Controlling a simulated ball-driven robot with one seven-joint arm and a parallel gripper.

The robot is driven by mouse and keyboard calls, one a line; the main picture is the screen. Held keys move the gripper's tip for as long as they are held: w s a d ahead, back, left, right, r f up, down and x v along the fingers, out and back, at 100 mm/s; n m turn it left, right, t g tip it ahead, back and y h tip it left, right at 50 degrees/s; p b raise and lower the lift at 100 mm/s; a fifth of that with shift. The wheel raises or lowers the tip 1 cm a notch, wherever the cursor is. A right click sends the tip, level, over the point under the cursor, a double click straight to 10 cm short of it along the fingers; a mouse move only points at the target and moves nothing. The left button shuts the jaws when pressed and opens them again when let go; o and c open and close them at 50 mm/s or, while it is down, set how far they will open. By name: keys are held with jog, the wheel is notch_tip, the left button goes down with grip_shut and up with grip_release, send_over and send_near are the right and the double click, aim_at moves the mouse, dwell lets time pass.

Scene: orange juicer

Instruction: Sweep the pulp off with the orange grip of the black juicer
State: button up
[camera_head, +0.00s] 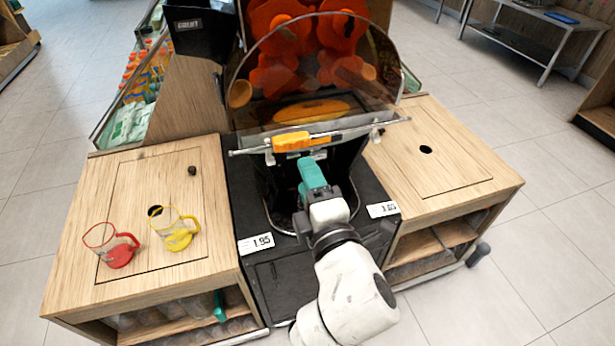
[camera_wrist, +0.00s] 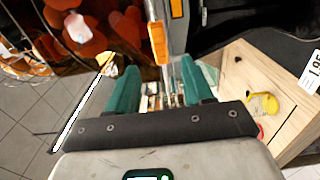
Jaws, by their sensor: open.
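The black juicer (camera_head: 262,190) stands in the middle of the head view, behind a clear curved cover. Its orange grip (camera_head: 292,142) sits on a metal bar running across the front. An orange strip of what looks like pulp (camera_head: 312,110) lies behind the bar. My gripper (camera_head: 311,165), with teal fingers, is just below and right of the grip. In the wrist view, my gripper (camera_wrist: 160,70) is open, and the orange grip (camera_wrist: 158,42) lies ahead, in line with the gap between the fingers. I cannot tell whether they touch.
A wooden counter on the left holds a red cup (camera_head: 120,252) and a yellow cup (camera_head: 178,236). The right wooden counter (camera_head: 440,150) is clear apart from a dark hole. A bottle display (camera_head: 140,85) stands at the back left.

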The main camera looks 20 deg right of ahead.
aim_at(292, 147)
jog(key=w, duration=0.9)
jog(key=shift+w, duration=0.15)
dwell(0.5)
grip_shut()
dwell(0.5)
jog(key=shift+a, duration=0.1)
